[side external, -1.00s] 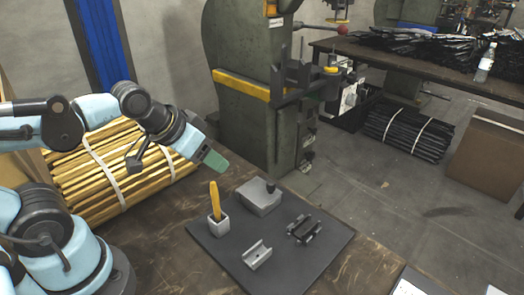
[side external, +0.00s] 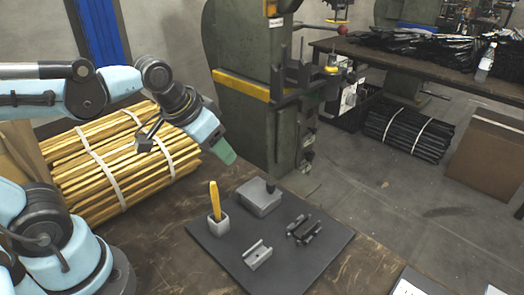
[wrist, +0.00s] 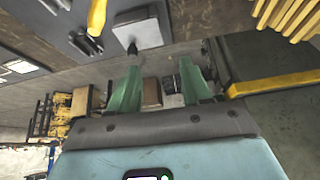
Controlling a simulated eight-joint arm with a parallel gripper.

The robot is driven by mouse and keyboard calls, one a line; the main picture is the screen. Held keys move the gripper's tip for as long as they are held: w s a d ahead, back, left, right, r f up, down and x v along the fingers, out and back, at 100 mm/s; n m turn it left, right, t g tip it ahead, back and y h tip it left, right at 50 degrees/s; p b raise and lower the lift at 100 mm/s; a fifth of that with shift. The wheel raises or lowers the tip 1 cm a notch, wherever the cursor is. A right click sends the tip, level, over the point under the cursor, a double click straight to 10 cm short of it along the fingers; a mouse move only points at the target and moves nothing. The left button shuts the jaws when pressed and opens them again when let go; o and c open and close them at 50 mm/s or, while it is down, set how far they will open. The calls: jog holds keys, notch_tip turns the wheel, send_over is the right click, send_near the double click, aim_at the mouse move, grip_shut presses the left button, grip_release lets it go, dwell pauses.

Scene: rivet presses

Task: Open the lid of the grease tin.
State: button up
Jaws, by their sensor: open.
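The grease tin (side external: 260,199) appears to be the flat grey box with a black knob (side external: 270,187) near the back edge of the dark mat. Its top looks closed and level. In the wrist view my gripper (wrist: 157,75) is open and empty, fingers spread apart.
On the dark mat (side external: 300,270) are a grey cup (side external: 218,226) holding a yellow-handled tool (side external: 214,197), a grey channel block (side external: 258,255) and a dark metal part (side external: 303,229). A green press (side external: 245,110) stands behind the bench. The mat's front right is clear.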

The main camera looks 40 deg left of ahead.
aim_at(270, 183)
jog(key=w+d+r+m+g, duration=0.2)
jog(key=w+d+g, duration=0.4)
jog(key=w, duration=0.3)
jog(key=f, duration=1.1)
jog(key=shift+s+d+f, duration=0.15)
jog(key=shift+d+f, duration=0.05)
jog(key=shift+f, duration=0.2)
grip_shut()
